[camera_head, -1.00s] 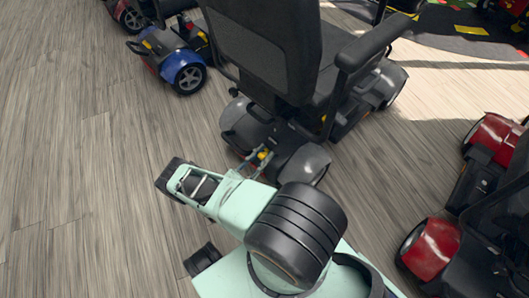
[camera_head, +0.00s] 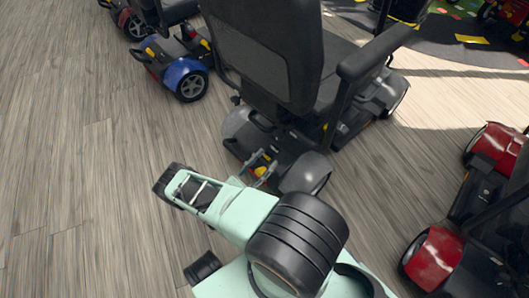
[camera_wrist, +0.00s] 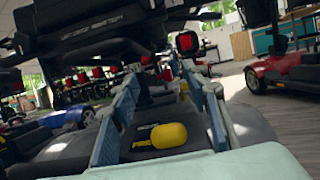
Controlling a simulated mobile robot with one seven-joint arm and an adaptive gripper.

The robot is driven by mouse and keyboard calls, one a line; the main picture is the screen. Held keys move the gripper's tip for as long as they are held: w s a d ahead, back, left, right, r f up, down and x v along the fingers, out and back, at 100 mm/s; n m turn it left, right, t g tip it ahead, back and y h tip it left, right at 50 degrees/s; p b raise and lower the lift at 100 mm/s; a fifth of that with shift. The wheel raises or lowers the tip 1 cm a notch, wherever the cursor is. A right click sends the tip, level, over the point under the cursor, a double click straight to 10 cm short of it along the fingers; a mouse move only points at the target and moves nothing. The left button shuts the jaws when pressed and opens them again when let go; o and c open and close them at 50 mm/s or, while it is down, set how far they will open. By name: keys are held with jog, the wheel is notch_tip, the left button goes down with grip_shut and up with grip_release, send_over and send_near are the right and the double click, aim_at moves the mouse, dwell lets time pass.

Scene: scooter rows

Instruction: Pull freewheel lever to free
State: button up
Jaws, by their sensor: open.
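The freewheel lever with its yellow knob (camera_wrist: 168,135) shows at the lower middle of the wrist view, in front of a dark housing with partly hidden yellow lettering. In the head view the yellow (camera_head: 260,170) shows low at the rear of the black-seated scooter (camera_head: 262,55). My gripper (camera_wrist: 160,90) is open, with one finger on each side of the knob in the wrist view. Its fingers (camera_head: 262,163) reach the scooter's rear between the wheels in the head view. I cannot tell whether a finger touches the lever.
The seat back and armrest overhang the area beyond my gripper. The scooter's rear wheel (camera_head: 305,173) is close to the right of my fingers. A blue scooter (camera_head: 190,80) stands at the upper left, a red one (camera_head: 435,255) at the right. The wood floor (camera_head: 80,150) at left is clear.

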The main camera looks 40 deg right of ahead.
aim_at(264, 168)
notch_tip(264, 168, up, 9)
dwell(0.5)
dwell(0.4)
